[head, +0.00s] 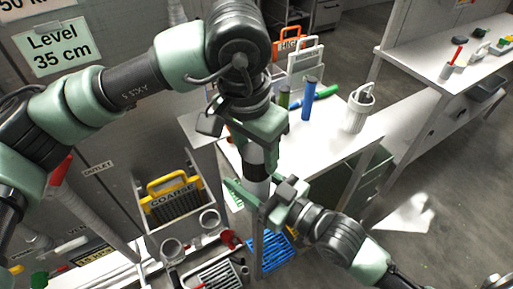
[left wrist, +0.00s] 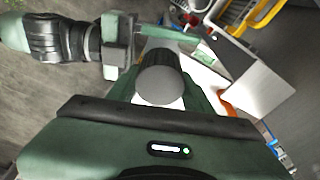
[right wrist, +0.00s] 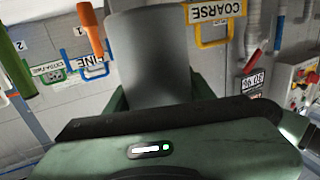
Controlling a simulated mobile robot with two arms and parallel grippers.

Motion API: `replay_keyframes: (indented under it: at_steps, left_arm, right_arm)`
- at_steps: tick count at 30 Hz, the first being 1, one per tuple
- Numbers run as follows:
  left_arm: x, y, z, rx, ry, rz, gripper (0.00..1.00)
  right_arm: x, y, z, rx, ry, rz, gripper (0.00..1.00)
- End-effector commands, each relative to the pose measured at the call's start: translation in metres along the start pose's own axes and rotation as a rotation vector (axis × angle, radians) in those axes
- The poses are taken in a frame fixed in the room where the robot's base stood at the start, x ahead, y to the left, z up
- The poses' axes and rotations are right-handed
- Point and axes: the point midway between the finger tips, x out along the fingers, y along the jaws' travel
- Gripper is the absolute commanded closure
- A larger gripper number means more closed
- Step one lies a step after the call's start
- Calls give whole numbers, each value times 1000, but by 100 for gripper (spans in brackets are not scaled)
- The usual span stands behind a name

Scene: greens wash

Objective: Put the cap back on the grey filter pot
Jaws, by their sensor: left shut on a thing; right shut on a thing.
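My left gripper (head: 254,138) is shut on the cap (head: 257,152), which shows as a dark band in the head view. In the left wrist view the cap (left wrist: 162,84) has a dark ribbed side and a pale grey end. The grey filter pot (head: 257,188) is directly below it, in line. My right gripper (head: 264,193) is shut on the pot. The pot (right wrist: 150,55) also fills the middle of the right wrist view as a smooth grey cylinder. The cap and pot look close together; I cannot tell whether the cap is seated.
A yellow-handled COARSE crate (head: 173,196) stands at left. A blue basket (head: 271,254) is below my grippers. Open floor lies at right.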

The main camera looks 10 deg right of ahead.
Motion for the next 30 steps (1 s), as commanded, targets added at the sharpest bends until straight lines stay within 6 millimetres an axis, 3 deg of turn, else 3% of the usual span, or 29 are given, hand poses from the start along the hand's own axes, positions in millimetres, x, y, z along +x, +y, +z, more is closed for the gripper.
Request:
replay_keyframes:
  at_steps: [10,21,30]
  left_arm:
    - [5,0,1,18,-1,2,88]
    - [5,-1,1,515,-1,80,88]
    - [5,-1,1,562,0,87,88]
  right_arm:
    - [0,0,-1,0,3,0,100]
    - [0,0,-1,-1,2,0,100]
    - [0,0,-1,-1,1,0,100]
